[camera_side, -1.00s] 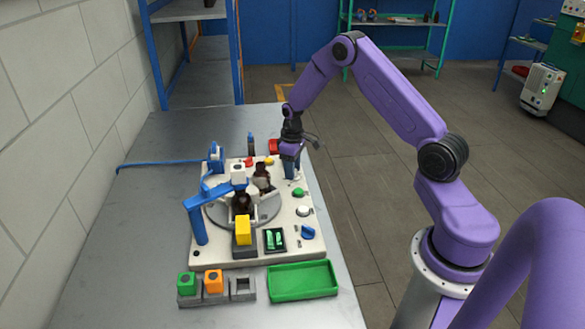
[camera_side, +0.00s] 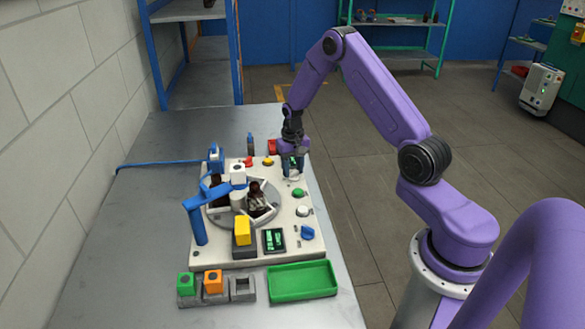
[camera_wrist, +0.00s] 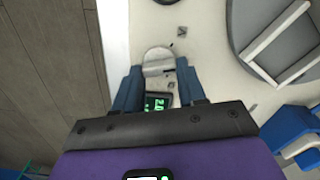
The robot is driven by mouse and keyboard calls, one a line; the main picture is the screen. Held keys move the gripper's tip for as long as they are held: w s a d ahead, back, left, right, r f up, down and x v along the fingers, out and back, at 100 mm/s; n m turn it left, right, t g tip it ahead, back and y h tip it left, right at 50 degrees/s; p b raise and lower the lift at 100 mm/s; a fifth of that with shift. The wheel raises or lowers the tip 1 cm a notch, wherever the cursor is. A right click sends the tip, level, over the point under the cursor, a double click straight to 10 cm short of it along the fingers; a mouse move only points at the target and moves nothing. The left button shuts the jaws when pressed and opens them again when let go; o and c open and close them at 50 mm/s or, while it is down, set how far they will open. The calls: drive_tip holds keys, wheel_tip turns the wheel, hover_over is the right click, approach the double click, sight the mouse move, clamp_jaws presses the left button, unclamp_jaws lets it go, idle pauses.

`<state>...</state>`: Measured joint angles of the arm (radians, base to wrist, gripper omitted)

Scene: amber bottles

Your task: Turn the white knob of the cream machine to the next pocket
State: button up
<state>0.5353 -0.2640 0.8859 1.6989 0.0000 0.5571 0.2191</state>
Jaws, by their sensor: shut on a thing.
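The cream machine (camera_side: 265,256) stands on the grey table. Its round grey turntable (camera_side: 272,219) carries brown bottles; one bottle (camera_side: 256,192) is at the right and another (camera_side: 217,186) at the left, partly hidden by the blue arm. My gripper (camera_side: 293,172) points down at the machine's far right part. In the wrist view, my gripper (camera_wrist: 157,70) is shut on the white knob (camera_wrist: 157,53), with a blue finger on each side of its raised bar. In the side view the fingers largely hide the knob. A small green display (camera_wrist: 157,103) lies close to it.
A blue post with an arm (camera_side: 198,218) reaches over the turntable. A green button (camera_side: 298,192), a white round button (camera_side: 302,211) and a blue knob (camera_side: 308,233) line the right side. A green tray (camera_side: 303,281) and coloured blocks (camera_side: 213,281) lie in front.

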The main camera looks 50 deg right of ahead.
drive_tip(key=shift+m, duration=1.5)
drive_tip(key=shift+d, duration=0.1)
drive_tip(key=o, duration=1.1)
drive_tip(key=shift+c, duration=0.2)
drive_tip(key=shift+r, duration=0.15)
wheel_tip(320, 180, up, 17)
drive_tip(key=shift+r, duration=0.15)
